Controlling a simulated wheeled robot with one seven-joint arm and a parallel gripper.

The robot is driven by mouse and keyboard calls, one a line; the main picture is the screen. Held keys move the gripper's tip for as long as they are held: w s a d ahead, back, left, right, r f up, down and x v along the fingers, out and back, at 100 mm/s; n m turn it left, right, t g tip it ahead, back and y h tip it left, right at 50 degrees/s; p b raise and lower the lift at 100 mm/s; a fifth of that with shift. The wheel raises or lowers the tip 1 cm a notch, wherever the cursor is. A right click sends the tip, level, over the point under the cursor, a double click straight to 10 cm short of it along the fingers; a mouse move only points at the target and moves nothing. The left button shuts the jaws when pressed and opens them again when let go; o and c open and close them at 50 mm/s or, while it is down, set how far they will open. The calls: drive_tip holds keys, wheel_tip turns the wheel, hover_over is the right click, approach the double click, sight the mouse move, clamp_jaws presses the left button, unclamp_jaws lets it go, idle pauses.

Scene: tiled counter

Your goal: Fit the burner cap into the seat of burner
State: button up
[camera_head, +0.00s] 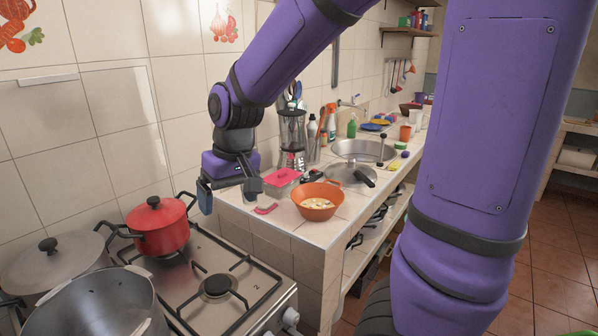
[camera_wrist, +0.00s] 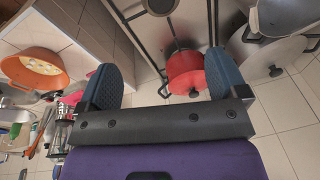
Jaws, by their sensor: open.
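My gripper (camera_head: 229,190) is open and empty, held above the gap between the stove and the tiled counter. Its two blue-padded fingers also show in the wrist view (camera_wrist: 163,80). The front burner (camera_head: 217,287) is on the steel stove top, between the black grate bars, below and in front of my gripper. A dark round disc shows at its middle; I cannot tell whether this is the cap or the bare seat. The burner also shows at the top edge of the wrist view (camera_wrist: 160,5), partly cut off. No separate loose burner cap can be made out.
A red lidded pot (camera_head: 160,228) stands on the back of the stove. A grey lidded pot (camera_head: 55,268) and an open steel pot (camera_head: 95,305) stand at left. On the counter are an orange bowl (camera_head: 316,212), a pink-lidded box (camera_head: 281,180) and a blender (camera_head: 292,135).

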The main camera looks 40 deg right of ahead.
drive_tip(key=s+d+r+t, duration=0.1)
drive_tip(key=s+d+r, duration=0.1)
drive_tip(key=s+r, duration=0.3)
drive_tip(key=s+d+r+t+h, duration=0.1)
drive_tip(key=s+r, duration=0.3)
drive_tip(key=s, duration=0.7)
drive_tip(key=shift+s+d+r+t, duration=0.15)
drive_tip(key=shift+d+r+t, duration=0.25)
drive_tip(key=shift+t, duration=0.4)
